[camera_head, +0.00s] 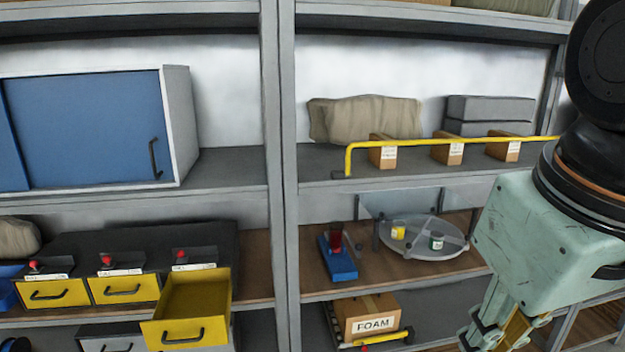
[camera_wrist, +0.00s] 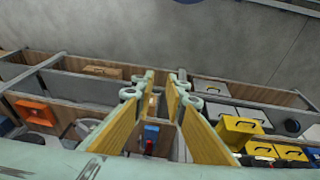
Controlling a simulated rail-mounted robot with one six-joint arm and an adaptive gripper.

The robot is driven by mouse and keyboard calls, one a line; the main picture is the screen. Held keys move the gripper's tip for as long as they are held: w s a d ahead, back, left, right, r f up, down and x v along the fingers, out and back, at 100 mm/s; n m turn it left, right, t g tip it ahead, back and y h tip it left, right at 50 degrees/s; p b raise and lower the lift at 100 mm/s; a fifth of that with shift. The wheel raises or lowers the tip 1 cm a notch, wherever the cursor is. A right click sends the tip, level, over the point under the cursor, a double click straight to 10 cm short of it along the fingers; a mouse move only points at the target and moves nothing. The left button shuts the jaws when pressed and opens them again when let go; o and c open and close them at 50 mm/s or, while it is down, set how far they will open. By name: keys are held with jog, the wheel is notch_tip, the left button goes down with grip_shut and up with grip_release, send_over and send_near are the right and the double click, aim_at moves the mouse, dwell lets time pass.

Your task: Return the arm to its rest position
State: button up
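My arm hangs at the right of the head view. Its pale green gripper (camera_head: 502,335) points down at the bottom right, partly cut off by the frame edge. In the wrist view my gripper (camera_wrist: 163,84) has its two yellow-padded fingers apart, with nothing between them. It is in front of the shelving and touches nothing that I can see.
An open yellow drawer (camera_head: 190,305) sticks out at lower left, beside closed yellow drawers (camera_head: 120,288). A yellow rail (camera_head: 450,141) fronts several small boxes. A round tray (camera_head: 425,250), a blue red-topped device (camera_head: 338,262) and a FOAM box (camera_head: 368,315) sit lower.

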jog(key=s+m, duration=0.1)
jog(key=s, duration=0.1)
jog(key=s+m, duration=0.1)
jog(key=s, duration=0.1)
jog(key=shift+s+d+t, duration=0.1)
jog(key=shift+s+t, duration=0.1)
jog(key=shift+t, duration=0.2)
dwell(1.4)
